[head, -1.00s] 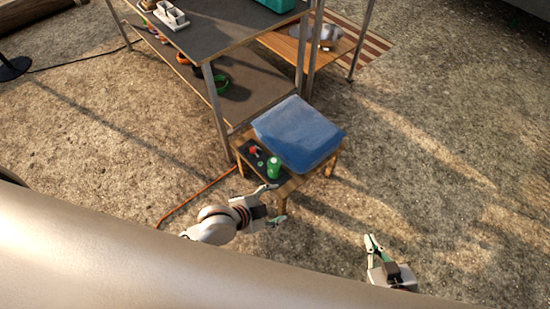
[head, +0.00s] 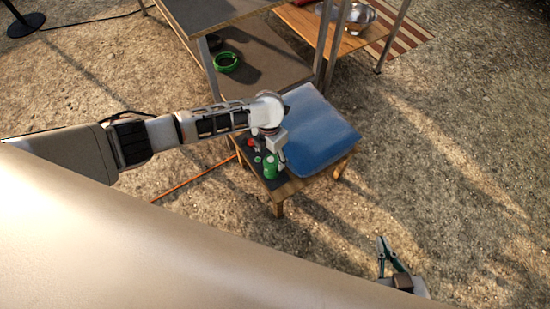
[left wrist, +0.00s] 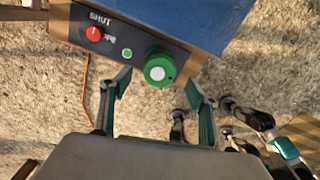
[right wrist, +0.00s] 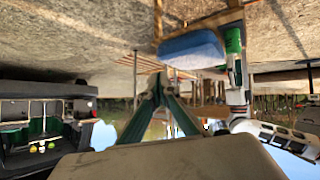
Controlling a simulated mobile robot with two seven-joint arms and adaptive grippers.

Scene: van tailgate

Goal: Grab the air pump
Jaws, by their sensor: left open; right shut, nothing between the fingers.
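A green cylinder with a pale top, which may be the air pump (head: 270,166), stands on the dark panel of a low wooden stool. It also shows in the left wrist view (left wrist: 159,67) and the right wrist view (right wrist: 233,42). My left gripper (head: 277,160) is right above it, pointing down. In the left wrist view its fingers (left wrist: 157,88) are spread and empty, with the cylinder seen between and just beyond the tips. Contact cannot be told. My right gripper (head: 383,250) is shut and empty, low at the right, away from the stool; its fingertips (right wrist: 158,82) meet.
A blue box-like block (head: 318,130) fills most of the stool (head: 280,193). A red knob (left wrist: 94,34) and small green button (left wrist: 127,53) sit on the labelled panel (left wrist: 65,20) beside the cylinder. A metal-legged workbench (head: 262,75) stands behind. Gravel at the right is open.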

